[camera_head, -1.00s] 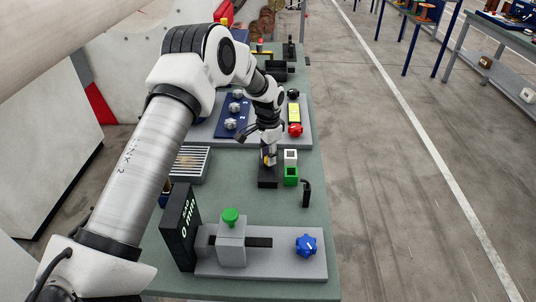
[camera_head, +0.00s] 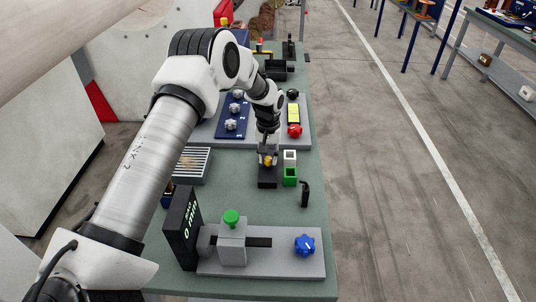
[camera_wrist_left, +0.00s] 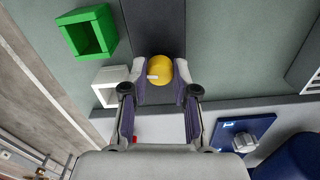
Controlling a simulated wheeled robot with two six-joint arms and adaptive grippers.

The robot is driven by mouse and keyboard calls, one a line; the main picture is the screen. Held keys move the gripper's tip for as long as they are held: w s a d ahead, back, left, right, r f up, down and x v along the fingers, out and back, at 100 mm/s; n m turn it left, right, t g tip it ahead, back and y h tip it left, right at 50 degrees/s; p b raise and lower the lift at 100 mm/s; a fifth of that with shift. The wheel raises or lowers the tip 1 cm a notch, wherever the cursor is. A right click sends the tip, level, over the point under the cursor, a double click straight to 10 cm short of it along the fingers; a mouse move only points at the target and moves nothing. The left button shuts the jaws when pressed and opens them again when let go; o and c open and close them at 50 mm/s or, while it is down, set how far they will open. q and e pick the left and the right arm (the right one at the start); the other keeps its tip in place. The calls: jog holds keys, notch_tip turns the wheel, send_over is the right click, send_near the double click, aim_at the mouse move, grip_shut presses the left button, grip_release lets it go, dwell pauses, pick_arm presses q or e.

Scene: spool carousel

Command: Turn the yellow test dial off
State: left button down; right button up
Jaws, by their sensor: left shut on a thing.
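The yellow test dial (camera_head: 268,161) sits on a small black base (camera_head: 267,182) on the green bench top. In the left wrist view the dial (camera_wrist_left: 160,70) is round and yellow with a short pale mark on its face. My left gripper (camera_head: 267,157) reaches down to it from above. In the left wrist view my left gripper (camera_wrist_left: 160,78) has one finger on each side of the dial and is shut on it. The dial's far side is hidden from the head camera. My right gripper is not in view.
A white block (camera_head: 290,157) and a green open box (camera_head: 290,177) stand close right of the dial. A black hooked piece (camera_head: 305,193) is nearby. A grey fixture with a blue knob (camera_head: 305,245) lies in front. A blue panel with knobs (camera_head: 232,118) is behind.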

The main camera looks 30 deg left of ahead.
aim_at(268, 158)
pick_arm(q)
jog(key=shift+s+f+n, duration=0.15)
jog(key=shift+f+n, duration=0.05)
jog(key=shift+n, duration=0.6)
jog(key=c, duration=0.9)
grip_release()
jog(key=shift+w, duration=0.2)
notch_tip(268, 158, up, 12)
jog(key=shift+f, duration=0.1)
